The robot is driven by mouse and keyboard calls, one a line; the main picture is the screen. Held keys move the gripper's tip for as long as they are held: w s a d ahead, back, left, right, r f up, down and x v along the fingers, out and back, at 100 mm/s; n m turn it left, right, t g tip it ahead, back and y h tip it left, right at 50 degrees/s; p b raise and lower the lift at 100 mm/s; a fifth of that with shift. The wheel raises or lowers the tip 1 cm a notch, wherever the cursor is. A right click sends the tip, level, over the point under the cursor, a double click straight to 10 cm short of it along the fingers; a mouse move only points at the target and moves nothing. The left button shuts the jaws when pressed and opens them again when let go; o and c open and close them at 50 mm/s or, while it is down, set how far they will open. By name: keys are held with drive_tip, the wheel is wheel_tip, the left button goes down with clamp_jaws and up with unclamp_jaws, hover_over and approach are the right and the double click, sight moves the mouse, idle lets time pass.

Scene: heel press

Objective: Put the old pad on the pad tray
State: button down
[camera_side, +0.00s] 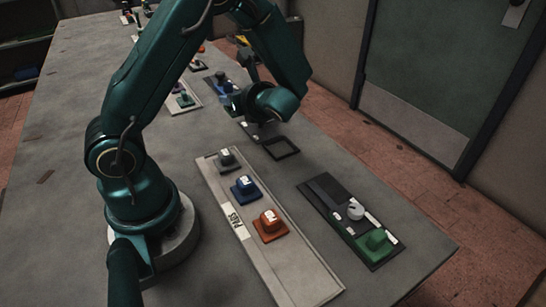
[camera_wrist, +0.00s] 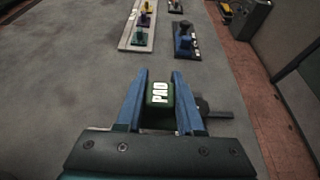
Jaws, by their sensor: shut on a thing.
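My gripper (camera_wrist: 159,85) has blue fingers shut on a dark green pad (camera_wrist: 158,94) with a white "PAD" label, in the wrist view. In the side view my wrist hides most of the gripper and the held pad. The pad tray (camera_side: 291,274), a long pale tray marked "PADS", lies in the middle front of the side view, apart from my gripper. A grey pad (camera_side: 227,160), a blue pad (camera_side: 245,187) and an orange pad (camera_side: 270,226) stand in a row on it. Its near end is bare.
A dark board (camera_side: 325,197) with a pale knob (camera_side: 355,211) and a green block (camera_side: 375,243) lies right of the tray. An empty black square frame (camera_side: 281,148) lies beyond. Another pale tray (camera_wrist: 131,36) and a dark board (camera_wrist: 186,42) stand farther off.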

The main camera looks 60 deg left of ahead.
drive_tip(key=w+d+r+m+t+h, duration=0.2)
drive_tip(key=d+r+m+t+h, duration=0.3)
drive_tip(key=d+r+m+t, duration=0.3)
drive_tip(key=w+d+r+m+t+h, duration=0.35)
drive_tip(key=d+r+m+t, duration=0.2)
drive_tip(key=d+r, duration=0.4)
drive_tip(key=s+a+f+n+g+y, duration=0.3)
drive_tip(key=a+f+n+g, duration=0.3)
drive_tip(key=a+f, duration=0.2)
drive_tip(key=s+a+f+n+g+y, duration=0.4)
drive_tip(key=a+f+n+g, duration=0.3)
drive_tip(key=a, duration=0.3)
drive_tip(key=shift+a+f+y, duration=0.4)
drive_tip(key=shift+f+y, duration=0.3)
drive_tip(key=shift+y, duration=0.15)
drive_tip(key=shift+n+g, duration=0.25)
hover_over(277, 145)
wheel_tip(277, 145, down, 7)
drive_tip(key=shift+f, duration=1.8)
